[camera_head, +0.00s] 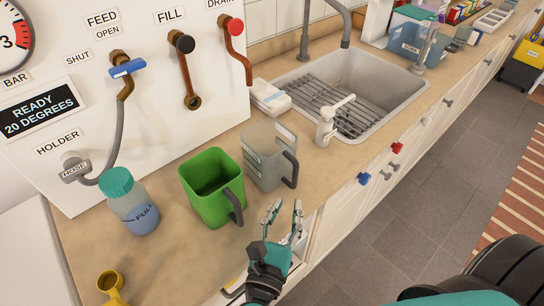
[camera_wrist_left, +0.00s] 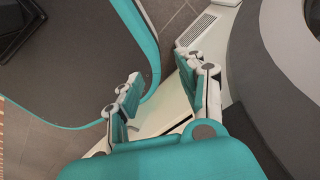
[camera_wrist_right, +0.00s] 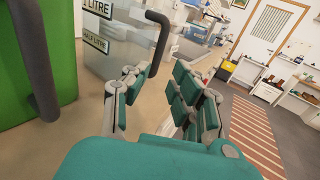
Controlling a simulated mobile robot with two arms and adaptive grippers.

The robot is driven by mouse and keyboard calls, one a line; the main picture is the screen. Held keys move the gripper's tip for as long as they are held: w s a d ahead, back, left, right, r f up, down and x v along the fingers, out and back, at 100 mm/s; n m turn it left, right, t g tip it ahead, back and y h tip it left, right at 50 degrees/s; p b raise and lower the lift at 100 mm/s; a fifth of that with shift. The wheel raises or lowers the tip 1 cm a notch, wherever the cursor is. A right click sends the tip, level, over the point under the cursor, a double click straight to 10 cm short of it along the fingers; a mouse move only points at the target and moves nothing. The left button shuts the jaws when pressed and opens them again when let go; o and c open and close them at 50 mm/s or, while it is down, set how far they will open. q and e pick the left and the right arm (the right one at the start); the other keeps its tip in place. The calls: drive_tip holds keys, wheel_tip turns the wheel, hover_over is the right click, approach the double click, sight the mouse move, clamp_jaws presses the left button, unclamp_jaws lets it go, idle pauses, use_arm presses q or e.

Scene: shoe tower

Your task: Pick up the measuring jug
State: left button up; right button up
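The measuring jug (camera_head: 262,160) is a clear grey jug with a dark handle on its right side. It stands upright on the counter. In the right wrist view the jug (camera_wrist_right: 110,52) shows its "1 LITRE" and "HALF LITRE" labels, and its handle is just beyond the fingers. My right gripper (camera_head: 284,206) is open and empty, apart from the jug, in front of it toward the counter's front edge. It also shows in the right wrist view (camera_wrist_right: 162,82). My left gripper (camera_wrist_left: 157,75) is open and empty in the left wrist view, away from the counter.
A green jug (camera_head: 203,180) with a dark handle stands left of the measuring jug. A bottle with a teal cap (camera_head: 128,200) and a yellow object (camera_head: 111,285) are farther left.

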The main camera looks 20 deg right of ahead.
sight(294, 178)
drive_tip(key=x, duration=0.4)
drive_tip(key=shift+w+d+p, duration=0.15)
drive_tip(key=shift+w+p, duration=0.05)
drive_tip(key=shift+p, duration=0.15)
drive_tip(key=shift+w+d+r, duration=0.1)
drive_tip(key=shift+w+d, duration=0.05)
drive_tip(key=shift+w, duration=0.05)
drive_tip(key=p+x, duration=0.1)
drive_tip(key=x, duration=0.3)
drive_tip(key=shift+w+p, duration=0.35)
drive_tip(key=shift+w, duration=0.05)
drive_tip(key=shift+s, duration=0.1)
clamp_jaws()
